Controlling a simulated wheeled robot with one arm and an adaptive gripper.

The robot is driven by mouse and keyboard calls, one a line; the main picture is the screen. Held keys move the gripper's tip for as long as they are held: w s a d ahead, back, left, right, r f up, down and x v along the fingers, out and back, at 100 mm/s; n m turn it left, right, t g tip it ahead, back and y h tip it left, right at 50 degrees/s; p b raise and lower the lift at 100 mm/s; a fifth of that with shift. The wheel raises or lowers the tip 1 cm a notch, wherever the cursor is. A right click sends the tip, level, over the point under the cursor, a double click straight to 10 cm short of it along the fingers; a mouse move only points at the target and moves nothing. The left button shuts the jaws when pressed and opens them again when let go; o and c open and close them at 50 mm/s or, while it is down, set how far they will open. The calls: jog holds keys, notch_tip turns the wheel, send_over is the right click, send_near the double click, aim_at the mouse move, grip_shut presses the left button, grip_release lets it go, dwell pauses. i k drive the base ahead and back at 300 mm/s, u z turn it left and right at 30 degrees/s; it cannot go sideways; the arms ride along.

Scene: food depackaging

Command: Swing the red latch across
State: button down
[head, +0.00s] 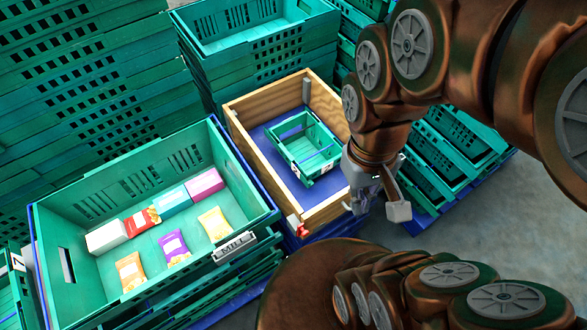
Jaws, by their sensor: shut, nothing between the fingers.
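A small red latch (299,227) sits at the front left corner of the wooden box (243,133), near its top edge. A small green crate (306,146) stands inside the wooden box on a blue floor. My arm covers the box's right corner. The latch is small in the picture, so its exact angle is hard to tell.
A large green crate (262,186) on the left holds several snack bags and boxes, with a grey label plate (235,246) on its front corner. Stacked green crates (60,90) fill the back and left. More crates stand at the right (450,150). Grey floor (480,225) shows at right.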

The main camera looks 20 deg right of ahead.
aim_at(303, 234)
jog(key=z, duration=0.7)
jog(key=k, duration=0.35)
jog(key=u, duration=0.8)
jog(key=k, duration=1.3)
jog(key=u, duration=0.45)
jog(key=i, duration=0.75)
jog(key=u, duration=0.2)
